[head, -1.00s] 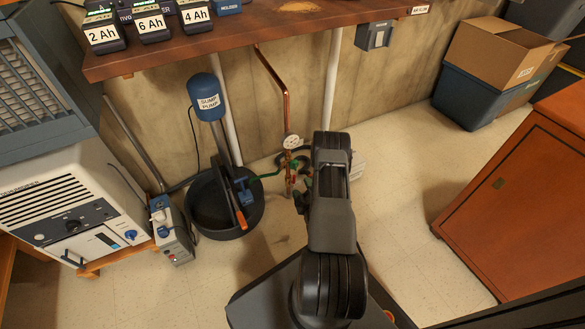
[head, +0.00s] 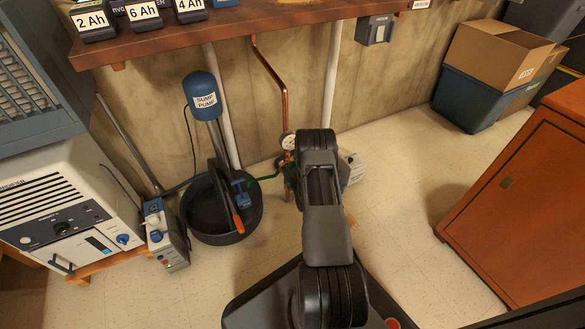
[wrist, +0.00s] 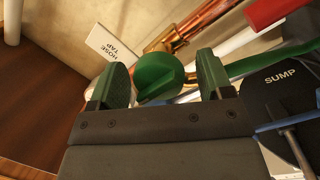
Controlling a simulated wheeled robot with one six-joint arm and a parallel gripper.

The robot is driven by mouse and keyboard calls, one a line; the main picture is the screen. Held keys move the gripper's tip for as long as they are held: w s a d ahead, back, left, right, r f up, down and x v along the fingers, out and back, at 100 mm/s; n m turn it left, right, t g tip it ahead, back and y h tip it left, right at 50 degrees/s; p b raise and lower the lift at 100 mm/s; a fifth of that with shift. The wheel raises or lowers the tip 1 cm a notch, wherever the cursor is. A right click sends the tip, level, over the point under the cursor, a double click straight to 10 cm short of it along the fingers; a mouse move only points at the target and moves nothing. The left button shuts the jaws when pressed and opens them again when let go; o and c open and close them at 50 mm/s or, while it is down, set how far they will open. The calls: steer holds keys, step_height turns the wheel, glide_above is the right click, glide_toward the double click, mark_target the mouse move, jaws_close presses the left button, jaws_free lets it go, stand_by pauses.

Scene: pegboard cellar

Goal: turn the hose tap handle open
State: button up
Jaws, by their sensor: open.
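The hose tap handle (wrist: 160,77) is a green knob on copper pipework, seen close in the wrist view beside a white tag reading HOSE TAP (wrist: 114,46). My gripper (wrist: 163,85) is open, with one green-padded finger on each side of the handle and a gap to each. I cannot tell how far the fingertips reach along the knob.
A black tub (head: 190,230) with the blue sump pump (head: 201,91) stands left of the pipe. A wooden bench (head: 225,40) overhangs the wall above. A red handle (wrist: 270,12) and a green hose (wrist: 265,65) lie right of the knob. An orange cabinet (head: 525,200) stands right.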

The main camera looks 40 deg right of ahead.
steer(key=shift+c, duration=0.3)
steer(key=c, duration=0.8)
steer(key=shift+c, duration=0.2)
